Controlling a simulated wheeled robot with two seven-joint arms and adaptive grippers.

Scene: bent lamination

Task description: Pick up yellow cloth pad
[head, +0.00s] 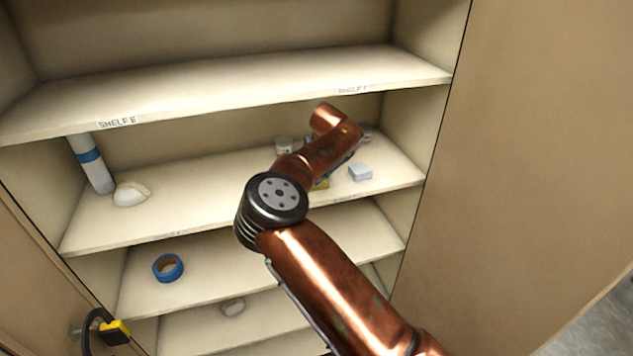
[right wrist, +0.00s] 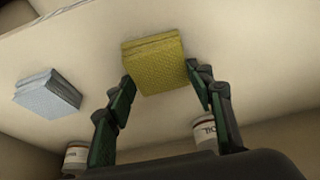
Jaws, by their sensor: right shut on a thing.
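The yellow cloth pad (right wrist: 155,62) is a square, textured stack in the right wrist view. It lies between the two fingertips of my right gripper (right wrist: 159,75), which is shut on it with one finger at each side. In the head view only a small part of the pad (head: 321,184) shows on the shelf below the one marked SHELF E, beside my right arm. My arm hides the right gripper there. Whether the pad is clear of the shelf cannot be told. My left gripper is in neither view.
A light blue pad (head: 360,172) lies right of the yellow one; the right wrist view shows it too (right wrist: 48,93). Jars (right wrist: 206,132) stand near the fingers. The upper shelf (head: 225,85) is overhead. A white cylinder (head: 92,165) and white mask (head: 131,194) are at left.

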